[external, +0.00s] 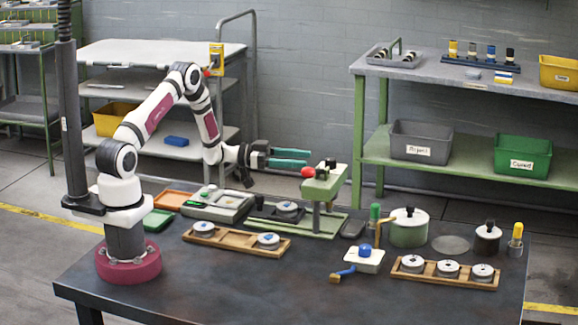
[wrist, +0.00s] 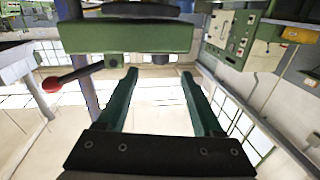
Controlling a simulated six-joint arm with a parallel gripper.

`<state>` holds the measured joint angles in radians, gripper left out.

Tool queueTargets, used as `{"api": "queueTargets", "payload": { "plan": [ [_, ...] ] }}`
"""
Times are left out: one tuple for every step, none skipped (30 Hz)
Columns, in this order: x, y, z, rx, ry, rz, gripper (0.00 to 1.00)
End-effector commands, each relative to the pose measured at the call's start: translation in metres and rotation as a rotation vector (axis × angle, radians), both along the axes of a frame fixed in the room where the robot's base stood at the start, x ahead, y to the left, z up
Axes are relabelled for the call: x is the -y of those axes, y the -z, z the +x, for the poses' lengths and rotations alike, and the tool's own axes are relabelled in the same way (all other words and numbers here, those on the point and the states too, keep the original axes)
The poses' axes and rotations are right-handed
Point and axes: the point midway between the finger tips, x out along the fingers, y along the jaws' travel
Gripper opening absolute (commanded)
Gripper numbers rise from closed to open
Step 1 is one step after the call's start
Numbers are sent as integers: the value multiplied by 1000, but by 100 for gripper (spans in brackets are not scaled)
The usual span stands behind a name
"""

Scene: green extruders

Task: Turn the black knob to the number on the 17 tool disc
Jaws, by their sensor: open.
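My gripper (external: 309,158) is open and empty, with its green fingers level and pointing right. It is above the table, close to the green extruder head (external: 322,186). In the wrist view, the gaping fingers (wrist: 159,73) point at the green head (wrist: 130,38), and nothing is between them. A lever with a red ball (external: 308,172) sticks out of the head; the ball also shows in the wrist view (wrist: 52,85). Small black parts (external: 330,163) stand on top of the head; I cannot tell whether one is the knob. Grey-white discs (external: 268,240) lie in wooden trays; their numbers are unreadable.
A grey device with a panel (external: 215,205) stands left of the extruder. A green pot (external: 408,233), a black canister (external: 487,240) and a three-disc wooden tray (external: 445,277) are on the right. A white box with a blue-handled crank (external: 364,259) is in front. The front-left tabletop is bare.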

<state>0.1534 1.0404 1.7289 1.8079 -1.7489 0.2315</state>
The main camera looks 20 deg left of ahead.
Motion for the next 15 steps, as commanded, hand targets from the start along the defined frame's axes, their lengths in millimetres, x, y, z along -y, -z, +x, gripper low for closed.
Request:
{"api": "queueTargets", "payload": {
  "plan": [
    [13,0,1,1,4,-1,68],
    [20,0,2,1,4,-1,68],
    [29,0,4,2,4,1,68],
    [35,0,5,1,3,-1,68],
    [42,0,6,1,3,0,68],
    [50,0,7,1,3,0,68],
    [55,0,8,1,2,-1,68],
    [60,0,9,1,2,0,68],
    [66,0,10,2,1,-1,68],
    [70,0,11,1,1,0,68],
    [74,0,12,1,1,1,68],
    [78,0,13,1,0,0,68],
    [80,0,13,1,-1,0,68],
    [82,0,13,1,-1,0,68],
    [84,0,14,0,-1,1,68]
  ]
}}
